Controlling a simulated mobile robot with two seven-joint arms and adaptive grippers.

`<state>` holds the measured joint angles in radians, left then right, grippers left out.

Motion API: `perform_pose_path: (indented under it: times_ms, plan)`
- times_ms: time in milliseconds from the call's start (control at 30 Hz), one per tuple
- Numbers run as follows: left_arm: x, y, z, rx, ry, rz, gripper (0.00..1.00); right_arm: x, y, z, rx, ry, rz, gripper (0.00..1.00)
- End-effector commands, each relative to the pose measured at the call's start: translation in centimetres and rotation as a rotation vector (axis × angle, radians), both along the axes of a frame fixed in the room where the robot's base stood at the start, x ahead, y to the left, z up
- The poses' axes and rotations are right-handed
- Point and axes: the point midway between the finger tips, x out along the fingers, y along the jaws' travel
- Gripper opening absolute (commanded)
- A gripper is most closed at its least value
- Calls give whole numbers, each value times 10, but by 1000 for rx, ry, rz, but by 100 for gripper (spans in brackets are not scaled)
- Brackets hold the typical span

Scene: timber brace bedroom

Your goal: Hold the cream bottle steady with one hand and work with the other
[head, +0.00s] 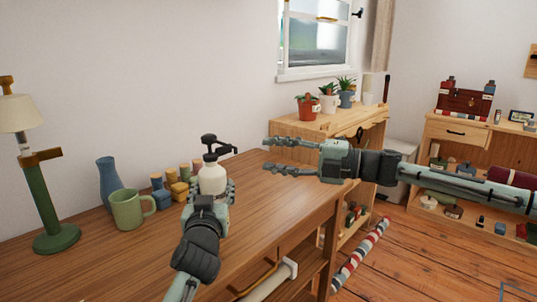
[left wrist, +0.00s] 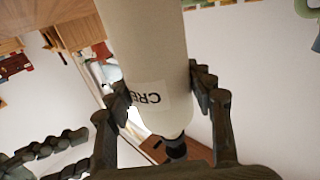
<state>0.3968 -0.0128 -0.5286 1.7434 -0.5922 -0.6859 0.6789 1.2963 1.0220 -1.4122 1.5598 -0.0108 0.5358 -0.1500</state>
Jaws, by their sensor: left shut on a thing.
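The cream bottle (head: 212,178) is off-white with a black pump top and stands upright at the wooden table's far right part. My left gripper (head: 210,190) is shut on its body, one finger on each side. In the left wrist view the bottle (left wrist: 150,60) fills the middle, with part of its label readable, between the fingers of the left gripper (left wrist: 160,100). My right gripper (head: 278,157) is open and empty, to the right of the pump and apart from it, with its fingers pointing left. The bottle's base is hidden behind my left gripper in the head view.
On the table (head: 110,262) left of the bottle are small yellow and blue pieces (head: 172,190), a green mug (head: 131,209), a blue vase (head: 108,182) and a green lamp (head: 50,205). A wooden cabinet with potted plants (head: 328,103) stands behind my right gripper.

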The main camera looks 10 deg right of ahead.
Motion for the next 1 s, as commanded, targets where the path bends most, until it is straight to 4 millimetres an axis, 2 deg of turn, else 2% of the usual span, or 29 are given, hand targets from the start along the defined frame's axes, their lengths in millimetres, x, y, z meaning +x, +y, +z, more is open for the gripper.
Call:
perform_pose_path:
  times_ms: [233, 267, 433, 767, 867, 1000]
  plan:
    - [0, 0, 0, 1, 0, 1, 14, 0, 0, 0, 0, 0, 0, 40]
    - [0, 0, 0, 1, 0, 1, 56, 0, 0, 0, 0, 0, 0, 40]
    - [0, 0, 0, 1, 0, 1, 77, 0, 0, 0, 0, 0, -1, 40]
    - [-2, 0, 0, 0, 0, 0, 77, 0, 0, 0, 0, 0, -1, 40]
    - [-10, 1, -1, -1, 1, 0, 77, 0, 0, 0, 0, 0, -1, 40]
    - [-36, 5, -1, -3, 1, -1, 77, 0, 0, 0, 0, 0, -1, 40]
